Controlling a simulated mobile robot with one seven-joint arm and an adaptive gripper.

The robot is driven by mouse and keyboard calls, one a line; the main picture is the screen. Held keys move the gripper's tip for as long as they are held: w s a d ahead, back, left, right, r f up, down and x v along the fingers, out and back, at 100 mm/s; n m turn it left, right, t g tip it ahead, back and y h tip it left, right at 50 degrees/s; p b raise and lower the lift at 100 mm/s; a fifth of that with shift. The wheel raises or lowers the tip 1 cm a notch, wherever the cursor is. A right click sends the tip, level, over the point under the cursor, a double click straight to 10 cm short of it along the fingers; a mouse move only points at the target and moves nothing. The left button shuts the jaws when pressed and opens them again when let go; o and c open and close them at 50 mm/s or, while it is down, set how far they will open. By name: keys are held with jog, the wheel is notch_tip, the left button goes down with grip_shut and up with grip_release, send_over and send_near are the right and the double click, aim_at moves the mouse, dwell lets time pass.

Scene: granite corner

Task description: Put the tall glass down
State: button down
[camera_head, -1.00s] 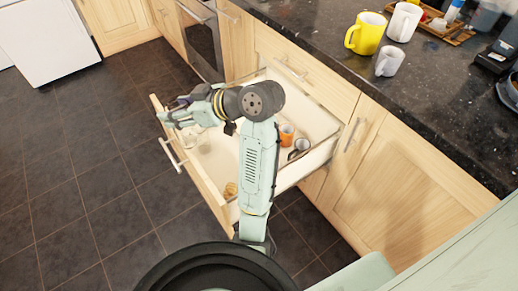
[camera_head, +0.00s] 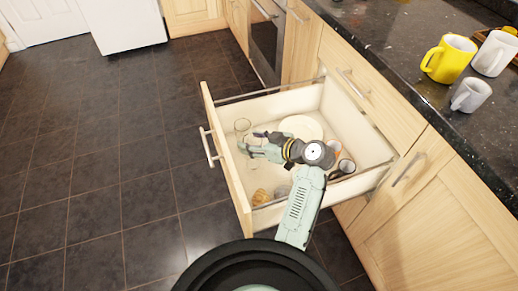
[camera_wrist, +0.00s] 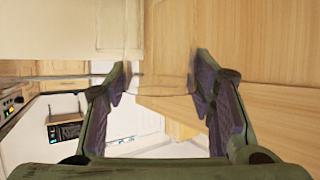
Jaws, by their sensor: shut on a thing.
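The tall glass (camera_wrist: 165,84) is clear and faint; in the wrist view it shows between the two finger pads of my gripper (camera_wrist: 160,90). My gripper is shut on it. In the head view my gripper (camera_head: 251,143) is over the left part of the open drawer (camera_head: 228,153). A clear round rim (camera_head: 242,125) shows just beyond my fingers there; I cannot tell whether it belongs to the held glass or to another one. The gap between the held glass and the drawer floor cannot be judged.
The drawer holds a white plate (camera_head: 301,127), a dark-rimmed cup (camera_head: 346,167) and an amber glass object (camera_head: 261,197). My arm partly hides an orange cup. A yellow mug (camera_head: 450,60) and two pale mugs stand on the dark counter (camera_head: 400,62).

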jog(key=shift+f+p, duration=0.3)
jog(key=shift+f, duration=1.85)
jog(key=c, duration=0.7)
grip_release()
jog(key=shift+r, duration=0.2)
jog(key=b+v, duration=0.2)
jog(key=v, duration=1)
jog(key=shift+f, duration=0.15)
jog(key=shift+s, duration=0.1)
